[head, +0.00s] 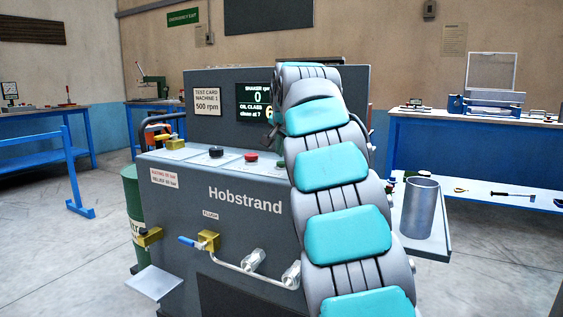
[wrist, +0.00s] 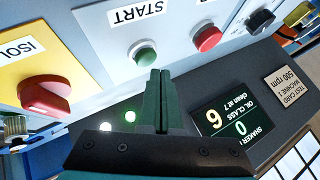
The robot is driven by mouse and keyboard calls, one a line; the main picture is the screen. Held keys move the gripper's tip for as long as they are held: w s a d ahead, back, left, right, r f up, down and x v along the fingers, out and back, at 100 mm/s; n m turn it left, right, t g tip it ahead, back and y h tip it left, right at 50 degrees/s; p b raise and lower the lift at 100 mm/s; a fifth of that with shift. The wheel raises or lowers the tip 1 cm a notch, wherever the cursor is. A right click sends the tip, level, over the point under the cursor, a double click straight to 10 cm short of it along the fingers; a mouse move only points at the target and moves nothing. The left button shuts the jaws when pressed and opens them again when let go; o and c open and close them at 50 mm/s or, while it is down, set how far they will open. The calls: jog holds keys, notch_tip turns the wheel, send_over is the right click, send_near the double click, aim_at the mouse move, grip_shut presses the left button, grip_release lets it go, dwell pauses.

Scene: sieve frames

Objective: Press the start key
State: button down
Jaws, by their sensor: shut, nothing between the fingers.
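The start key is a round green button (wrist: 145,55) below the START label (wrist: 136,14) on a light panel in the wrist view. My gripper (wrist: 160,74) is shut and empty. Its fingertips point at the panel and appear just below and right of the green button; I cannot tell whether they touch it. The machine (head: 230,215) marked Hobstrand stands in front of me. Its display (wrist: 232,122) reads 0 for the shaker and 6 for oil class, with "clean at 7".
A red button (wrist: 207,38) sits right of the green one, with a black knob (wrist: 262,20) beyond. A red rotary switch (wrist: 44,96) on a yellow plate is at left. A metal cylinder (head: 419,207) stands on the machine's right shelf. Blue benches line the walls.

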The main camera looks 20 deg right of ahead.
aim_at(281, 163)
notch_tip(281, 163, up, 5)
jog(key=p, duration=0.5)
jog(key=shift+r, duration=0.1)
jog(key=shift+s, duration=0.1)
dwell(0.6)
